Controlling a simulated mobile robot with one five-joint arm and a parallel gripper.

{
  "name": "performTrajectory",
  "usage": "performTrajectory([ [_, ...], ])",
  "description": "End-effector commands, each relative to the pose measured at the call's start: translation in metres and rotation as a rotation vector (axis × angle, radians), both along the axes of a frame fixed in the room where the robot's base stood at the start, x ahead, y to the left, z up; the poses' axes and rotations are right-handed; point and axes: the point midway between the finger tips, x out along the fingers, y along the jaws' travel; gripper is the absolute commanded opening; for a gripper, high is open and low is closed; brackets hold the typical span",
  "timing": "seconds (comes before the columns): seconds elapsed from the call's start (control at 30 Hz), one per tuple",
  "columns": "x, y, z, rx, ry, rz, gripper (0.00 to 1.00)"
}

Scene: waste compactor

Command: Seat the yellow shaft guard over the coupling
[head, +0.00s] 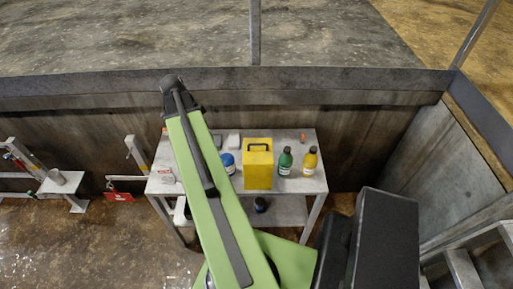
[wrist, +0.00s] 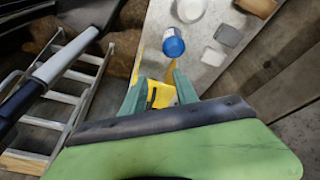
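The yellow shaft guard (head: 258,168), a box shape with a black handle on top, stands upright on a grey table (head: 307,182). It also shows in the wrist view (wrist: 161,101), partly hidden by my gripper. My gripper (wrist: 157,78) has its two teal fingers spread apart, with the guard showing between and beyond them. I cannot tell whether the fingers touch it. In the head view my gripper does not show. I cannot make out the coupling in either view.
Blue can (head: 228,163), green bottle (head: 285,161) and yellow bottle (head: 310,160) stand beside the guard. A dark can (head: 261,204) is on the lower shelf. A low grey frame with a red sign (head: 118,197) is at left. A ladder (wrist: 62,95) shows in the wrist view.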

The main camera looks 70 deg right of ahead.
Motion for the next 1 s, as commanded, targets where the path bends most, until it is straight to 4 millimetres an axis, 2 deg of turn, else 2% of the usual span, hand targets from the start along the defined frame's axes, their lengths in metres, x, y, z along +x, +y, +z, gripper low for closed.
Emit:
performTrajectory([
  [0.03, -0.032, -0.030, 0.025, -0.037, 0.003, -0.160, 0.36],
  [0.1, -0.068, -0.056, 0.037, -0.085, 0.008, -0.339, 0.36],
  [0.2, -0.100, -0.076, 0.044, -0.131, 0.013, -0.494, 0.36],
  [0.23, -0.106, -0.079, 0.045, -0.139, 0.013, -0.519, 0.36],
  [0.4, -0.113, -0.082, 0.043, -0.152, 0.014, -0.558, 0.36],
  [0.53, -0.116, -0.083, 0.030, -0.151, 0.013, -0.556, 0.36],
  [1.0, -0.149, -0.096, -0.065, -0.151, 0.013, -0.553, 0.36],
])
